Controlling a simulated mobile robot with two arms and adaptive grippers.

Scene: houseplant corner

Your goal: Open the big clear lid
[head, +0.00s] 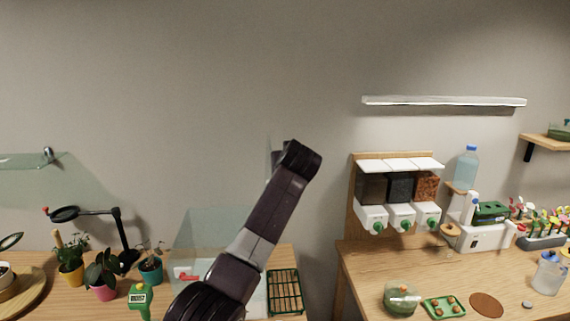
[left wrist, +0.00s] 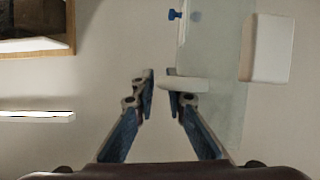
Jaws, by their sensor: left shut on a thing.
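In the left wrist view the big clear lid (left wrist: 222,85) is a pale see-through panel beside my fingers. A whitish rounded tab (left wrist: 188,84) at its edge reaches to my left gripper (left wrist: 160,75), which is shut on it; the fingertips show a narrow gap. In the head view my left arm rises from the bottom middle, and its wrist hides the fingers. A thin strip of the lid (head: 269,160) shows left of the wrist, standing about upright. Below it is a clear case (head: 205,225) on the left table, partly behind my arm. My right gripper is out of view.
Potted plants, a black magnifier lamp (head: 118,235) and a green meter (head: 140,295) stand left of the case. A green wire rack (head: 285,290) is right of it. Dispensers (head: 400,215) stand on the right table. A gap separates the tables.

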